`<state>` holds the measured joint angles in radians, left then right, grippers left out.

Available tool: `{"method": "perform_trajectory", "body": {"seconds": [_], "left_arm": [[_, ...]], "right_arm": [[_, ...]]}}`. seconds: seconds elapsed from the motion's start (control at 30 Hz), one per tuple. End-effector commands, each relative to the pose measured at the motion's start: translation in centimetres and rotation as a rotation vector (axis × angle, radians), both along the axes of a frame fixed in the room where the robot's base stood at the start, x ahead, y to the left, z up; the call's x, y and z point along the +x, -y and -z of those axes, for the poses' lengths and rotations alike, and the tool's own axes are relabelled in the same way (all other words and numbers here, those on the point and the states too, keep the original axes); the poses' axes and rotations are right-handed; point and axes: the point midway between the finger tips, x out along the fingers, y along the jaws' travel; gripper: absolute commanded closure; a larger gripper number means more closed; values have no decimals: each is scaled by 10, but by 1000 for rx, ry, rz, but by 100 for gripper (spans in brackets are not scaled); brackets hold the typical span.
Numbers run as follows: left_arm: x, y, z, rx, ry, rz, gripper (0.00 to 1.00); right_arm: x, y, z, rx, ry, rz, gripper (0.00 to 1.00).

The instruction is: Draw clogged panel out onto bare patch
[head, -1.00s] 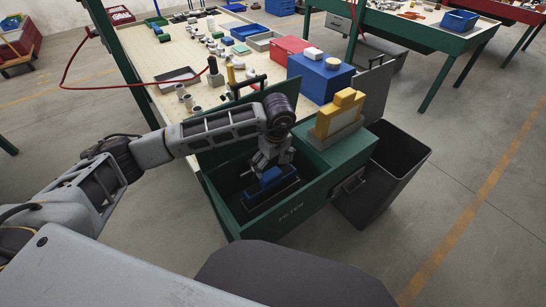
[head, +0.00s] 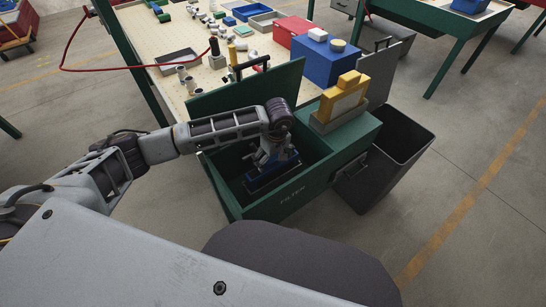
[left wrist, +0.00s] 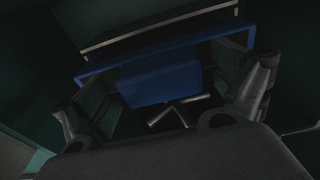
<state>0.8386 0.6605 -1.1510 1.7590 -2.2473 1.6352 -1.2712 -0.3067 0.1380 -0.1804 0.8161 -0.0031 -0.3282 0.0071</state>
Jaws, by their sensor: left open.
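The clogged panel appears to be the dark slab with a blue frame (head: 269,180) inside the open green box marked FILTER (head: 291,202). In the left wrist view its blue block (left wrist: 160,82) stands out from the frame, with a pale-edged strip above. My left gripper (head: 274,161) reaches down into the box over the panel. In the left wrist view the open fingers (left wrist: 165,105) stand to either side of the blue block, apparently without gripping it. The panel's lower part is hidden. I cannot single out the bare patch; pale tabletop (head: 152,40) shows clear areas. My right gripper is out of view.
A yellow-framed panel (head: 341,103) stands on the box's right end. A dark open bin (head: 385,160) adjoins it on the right. The raised green lid (head: 245,92) stands behind my arm. A grey tray (head: 179,60), small parts and coloured boxes occupy the table.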

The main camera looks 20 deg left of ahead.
Motion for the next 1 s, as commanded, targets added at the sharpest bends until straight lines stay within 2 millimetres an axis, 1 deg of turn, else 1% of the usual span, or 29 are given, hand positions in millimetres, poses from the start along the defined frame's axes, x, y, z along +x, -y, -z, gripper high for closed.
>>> {"method": "perform_trajectory", "body": {"seconds": [0.07, 0.1, 0.5, 0.53, 0.73, 0.77, 0.83, 1.0], "left_arm": [[0, 0, 0, 0, 0, 0, 4], [0, 0, 0, 0, 0, 0, 6], [0, 0, 0, 0, 0, 0, 58], [0, 0, 0, 0, 0, 0, 30], [0, 0, -1, 0, 0, 0, 56], [0, 0, -1, 0, 0, 0, 57], [0, 0, -1, 0, 0, 0, 57], [0, 0, -3, -1, 1, 0, 57]], "right_arm": [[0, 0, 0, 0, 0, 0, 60], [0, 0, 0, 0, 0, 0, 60], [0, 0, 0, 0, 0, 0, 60], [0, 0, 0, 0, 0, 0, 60], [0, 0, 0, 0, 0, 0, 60], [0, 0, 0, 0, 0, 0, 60], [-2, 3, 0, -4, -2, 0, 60], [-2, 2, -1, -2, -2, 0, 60]]}}
